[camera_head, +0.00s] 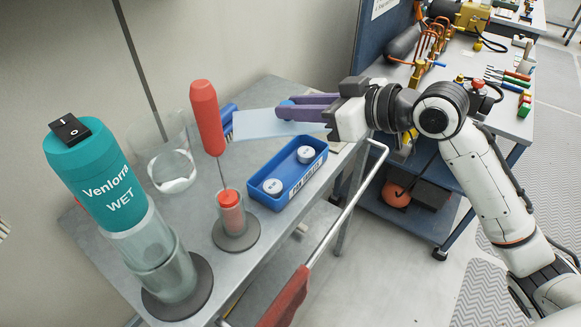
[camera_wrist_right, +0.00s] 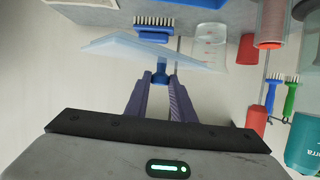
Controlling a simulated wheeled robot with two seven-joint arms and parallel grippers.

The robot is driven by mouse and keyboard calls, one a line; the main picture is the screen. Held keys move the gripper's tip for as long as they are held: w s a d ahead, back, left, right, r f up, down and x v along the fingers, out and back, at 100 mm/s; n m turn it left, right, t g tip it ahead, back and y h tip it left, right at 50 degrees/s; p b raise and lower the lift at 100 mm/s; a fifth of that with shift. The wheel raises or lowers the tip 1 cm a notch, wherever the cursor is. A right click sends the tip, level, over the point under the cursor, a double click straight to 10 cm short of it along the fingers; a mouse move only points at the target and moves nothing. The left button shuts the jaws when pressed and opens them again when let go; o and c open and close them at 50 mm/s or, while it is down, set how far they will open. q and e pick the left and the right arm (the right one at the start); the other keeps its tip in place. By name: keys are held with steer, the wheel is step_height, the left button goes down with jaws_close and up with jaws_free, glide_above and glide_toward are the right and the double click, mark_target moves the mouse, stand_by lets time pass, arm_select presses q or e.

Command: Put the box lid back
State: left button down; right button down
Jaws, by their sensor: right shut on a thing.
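The box lid (camera_head: 256,124) is a pale blue, see-through flat plate with a blue knob (camera_wrist_right: 160,74). My right gripper (camera_head: 284,106) comes in from the right, its purple fingers shut on the knob. The lid also shows in the right wrist view (camera_wrist_right: 135,52), tilted in the picture and beyond the fingertips. The blue box (camera_head: 262,194) stands open on the grey cart top (camera_head: 200,232), with two white round pieces inside. In the head view, the lid appears just behind the box, not over its opening. The left gripper is out of view.
A blue brush (camera_wrist_right: 153,30) lies behind the lid. A rail (camera_head: 345,215) runs along the cart's right edge.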

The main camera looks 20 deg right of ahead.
mark_target(299, 131)
steer(key=shift+w+d+f, duration=0.1)
steer(key=shift+d, duration=0.1)
step_height(299, 131, down, 5)
steer(key=shift+f, duration=0.2)
step_height(299, 131, down, 4)
steer(key=shift+f+b, duration=0.2)
steer(key=shift+b, duration=0.2)
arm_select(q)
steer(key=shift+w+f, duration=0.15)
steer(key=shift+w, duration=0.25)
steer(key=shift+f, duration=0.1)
arm_select(e)
steer(key=shift+f, duration=0.15)
steer(key=c, duration=1.5)
jaws_free()
